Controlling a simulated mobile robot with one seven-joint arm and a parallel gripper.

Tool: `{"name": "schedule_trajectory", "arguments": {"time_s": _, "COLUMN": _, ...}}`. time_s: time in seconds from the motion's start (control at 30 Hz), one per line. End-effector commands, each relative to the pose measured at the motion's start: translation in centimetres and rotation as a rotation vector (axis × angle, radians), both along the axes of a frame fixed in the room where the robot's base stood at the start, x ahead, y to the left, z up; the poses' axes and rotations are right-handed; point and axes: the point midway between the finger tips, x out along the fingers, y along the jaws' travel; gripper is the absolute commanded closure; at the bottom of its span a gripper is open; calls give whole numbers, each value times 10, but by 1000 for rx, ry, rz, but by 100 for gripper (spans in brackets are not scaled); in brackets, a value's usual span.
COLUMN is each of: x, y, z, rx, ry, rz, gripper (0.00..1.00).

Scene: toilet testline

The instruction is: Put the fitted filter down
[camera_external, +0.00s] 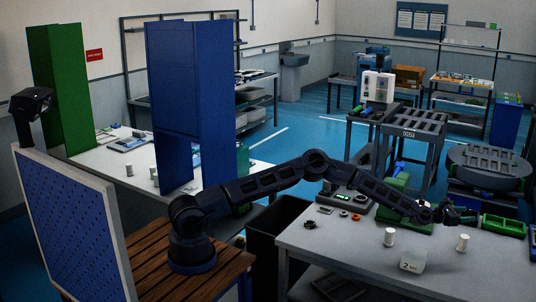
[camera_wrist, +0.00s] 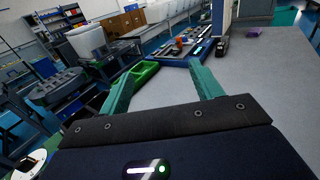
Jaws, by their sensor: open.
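My gripper (camera_external: 455,214) is at the end of my outstretched arm, above the right part of the grey table (camera_external: 345,248). In the wrist view my gripper's teal fingers (camera_wrist: 161,74) are spread apart with nothing between them. Two white cylinders stand on the table, one left of the gripper (camera_external: 389,237) and one below it (camera_external: 462,243). A whitish cup (camera_external: 412,261) marked with a 2 stands near the front. I cannot tell which item, if any, is the fitted filter.
A green tray (camera_external: 503,225) lies right of the gripper. Small black and orange rings (camera_external: 343,214) lie at the table's back left. The wrist view shows a green tray (camera_wrist: 142,73) and a blue board with small parts (camera_wrist: 178,54). The table's front left is clear.

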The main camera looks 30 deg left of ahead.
Motion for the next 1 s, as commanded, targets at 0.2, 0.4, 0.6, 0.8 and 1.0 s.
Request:
{"name": "schedule_trajectory", "arguments": {"time_s": 0.2, "x": -1, "y": -1, "z": -104, "rx": 2, "ry": -2, "rz": -1, "gripper": 35}}
{"name": "schedule_trajectory", "arguments": {"time_s": 0.4, "x": 1, "y": -1, "z": -131, "rx": -1, "ry": -2, "rz": 1, "gripper": 35}}
{"name": "schedule_trajectory", "arguments": {"time_s": 0.6, "x": 6, "y": -10, "z": -133, "rx": 0, "ry": -2, "rz": 1, "gripper": 35}}
{"name": "schedule_trajectory", "arguments": {"time_s": 0.8, "x": 16, "y": -24, "z": -133, "rx": 0, "ry": -2, "rz": 2, "gripper": 35}}
{"name": "schedule_trajectory", "arguments": {"time_s": 1.0, "x": 24, "y": -35, "z": -133, "rx": 0, "ry": -2, "rz": 1, "gripper": 35}}
